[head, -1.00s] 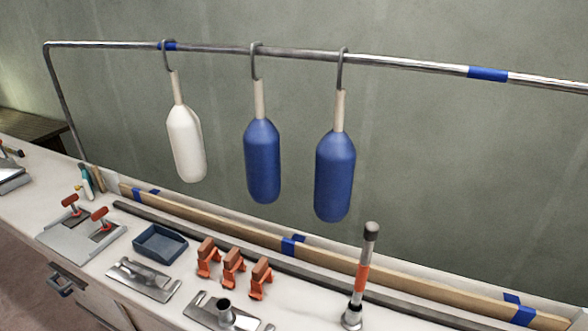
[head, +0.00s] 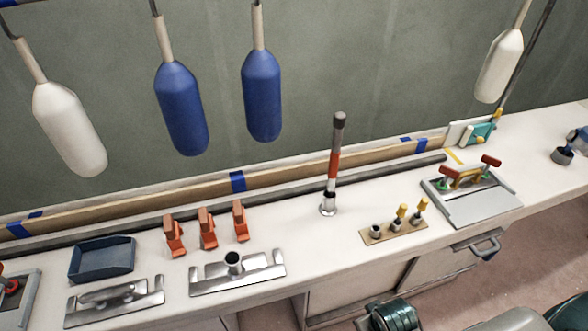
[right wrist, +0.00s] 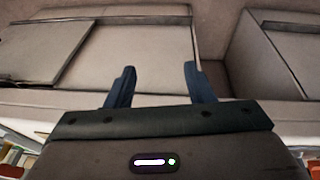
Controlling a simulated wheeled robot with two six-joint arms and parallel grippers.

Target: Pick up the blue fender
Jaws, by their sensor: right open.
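Two blue fenders hang by beige necks above the bench in the head view, the left one (head: 182,108) and the right one (head: 262,95). They hang side by side and apart, each tilted slightly. My right gripper (right wrist: 155,85) shows in the right wrist view with two dark blue fingers spread apart and nothing between them. It faces pale cabinet fronts, and no fender shows in that view. My left gripper is in neither view.
White fenders hang at the left (head: 70,128) and right (head: 499,65). An upright striped rod (head: 334,165) stands on the bench (head: 300,228) below the blue fenders. Orange clamps (head: 207,228), a blue tray (head: 102,258) and metal plates (head: 238,270) lie along it.

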